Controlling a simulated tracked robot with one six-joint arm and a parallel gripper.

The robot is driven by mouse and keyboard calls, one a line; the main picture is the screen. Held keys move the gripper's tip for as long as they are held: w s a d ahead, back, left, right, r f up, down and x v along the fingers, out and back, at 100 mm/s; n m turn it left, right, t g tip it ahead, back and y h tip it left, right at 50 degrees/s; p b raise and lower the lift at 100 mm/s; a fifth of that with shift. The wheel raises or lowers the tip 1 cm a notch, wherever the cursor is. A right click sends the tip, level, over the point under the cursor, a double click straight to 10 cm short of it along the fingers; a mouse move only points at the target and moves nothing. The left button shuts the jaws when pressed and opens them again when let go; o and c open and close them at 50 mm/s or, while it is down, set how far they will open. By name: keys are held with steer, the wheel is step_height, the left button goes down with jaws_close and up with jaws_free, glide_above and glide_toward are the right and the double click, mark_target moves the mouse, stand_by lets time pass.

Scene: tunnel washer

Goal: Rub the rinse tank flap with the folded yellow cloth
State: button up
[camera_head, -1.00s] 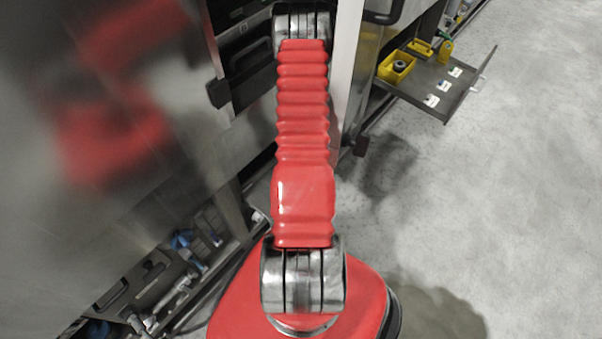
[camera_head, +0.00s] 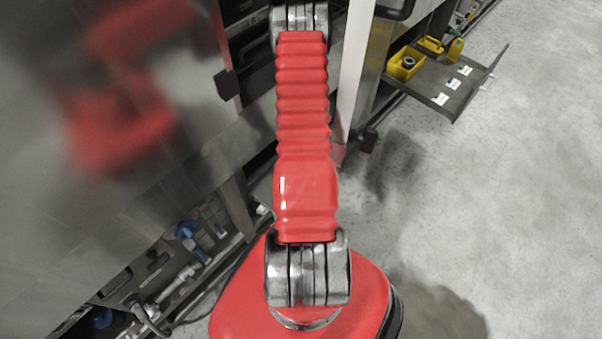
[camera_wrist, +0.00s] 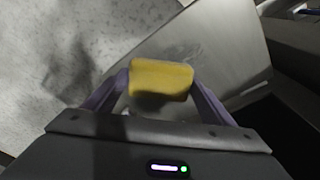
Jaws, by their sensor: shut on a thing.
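The folded yellow cloth (camera_wrist: 161,79) is between the two purple-grey fingers of my gripper (camera_wrist: 160,88) in the wrist view. My gripper is shut on it. Beyond the cloth is a flat grey metal panel (camera_wrist: 228,48) that looks like the rinse tank flap. A pale smeared mark shows on the panel near the cloth's upper right. I cannot tell whether the cloth touches the panel. In the head view my red arm reaches up the picture, and neither gripper nor cloth can be seen there.
An open grey drawer (camera_head: 447,88) at upper right holds a yellow box (camera_head: 405,63) and several small white items. A shiny metal wall (camera_head: 60,220) fills the left, with pipes and blue fittings (camera_head: 187,230) below it. The concrete floor (camera_head: 520,210) at right is clear.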

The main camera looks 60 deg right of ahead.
steer(key=shift+w+a+f, duration=0.1)
steer(key=shift+w+a, duration=0.1)
steer(key=shift+a, duration=0.65)
steer(key=shift+w+a+f, duration=0.1)
steer(key=shift+w+a, duration=0.1)
steer(key=shift+a, duration=0.95)
steer(key=shift+a, duration=0.2)
steer(key=shift+w+a+r, duration=0.1)
steer(key=shift+w+a, duration=0.1)
steer(key=shift+a, duration=0.6)
steer(key=shift+w+a, duration=0.2)
steer(key=shift+a, duration=0.6)
steer(key=shift+d+r, duration=0.1)
steer(key=shift+r, duration=0.05)
